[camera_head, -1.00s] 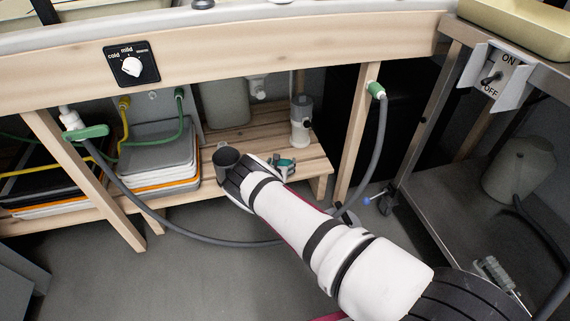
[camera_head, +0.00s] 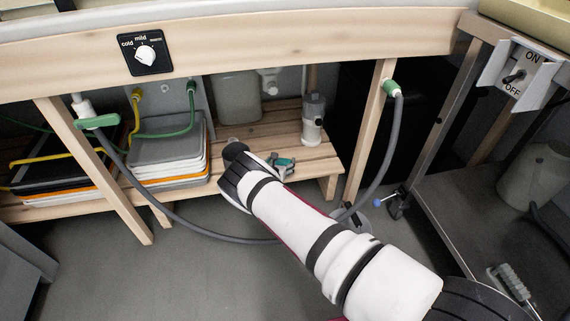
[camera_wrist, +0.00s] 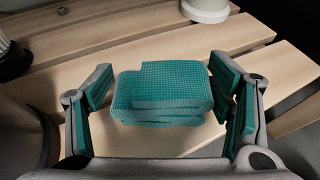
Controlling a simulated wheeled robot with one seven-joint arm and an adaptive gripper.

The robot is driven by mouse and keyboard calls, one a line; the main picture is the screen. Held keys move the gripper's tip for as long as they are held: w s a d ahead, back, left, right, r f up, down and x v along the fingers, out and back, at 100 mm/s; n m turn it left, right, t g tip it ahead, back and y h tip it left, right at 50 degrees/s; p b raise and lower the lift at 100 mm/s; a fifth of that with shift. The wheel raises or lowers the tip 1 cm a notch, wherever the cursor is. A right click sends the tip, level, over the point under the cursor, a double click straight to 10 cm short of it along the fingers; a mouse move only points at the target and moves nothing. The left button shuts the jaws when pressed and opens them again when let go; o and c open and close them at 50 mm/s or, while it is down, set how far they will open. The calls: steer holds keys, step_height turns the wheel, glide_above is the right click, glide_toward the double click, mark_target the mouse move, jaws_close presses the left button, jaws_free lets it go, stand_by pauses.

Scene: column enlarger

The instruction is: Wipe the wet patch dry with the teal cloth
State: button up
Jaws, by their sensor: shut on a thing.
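The teal cloth (camera_wrist: 165,92) is a folded, textured pad between the fingers of my gripper (camera_wrist: 163,105) in the wrist view. My gripper is shut on it, with teal pads on the fingers at either side. The cloth is above the slatted wooden shelf; I cannot tell whether it touches the slats. In the head view my gripper (camera_head: 284,164) is small, over the front part of the low shelf (camera_head: 318,157) under the wooden bench. I cannot make out the wet patch in either view.
A white and grey canister (camera_head: 313,120) stands on the shelf behind my gripper. Stacked trays (camera_head: 165,150) sit to the left. A grey hose (camera_head: 376,165) loops down from the bench, passing behind my arm. A bench post (camera_head: 370,130) and a metal cart (camera_head: 470,225) are on the right.

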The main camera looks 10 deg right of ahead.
mark_target(288, 160)
steer(key=shift+a+f, duration=0.1)
steer(key=shift+a, duration=0.35)
steer(key=shift+a+b, duration=1.3)
steer(key=shift+a, duration=0.65)
steer(key=shift+d+p, duration=1.05)
steer(key=shift+d, duration=0.9)
steer(key=shift+d, duration=0.15)
steer(key=shift+d+p, duration=1.1)
steer(key=shift+d, duration=0.65)
steer(key=shift+d, duration=0.15)
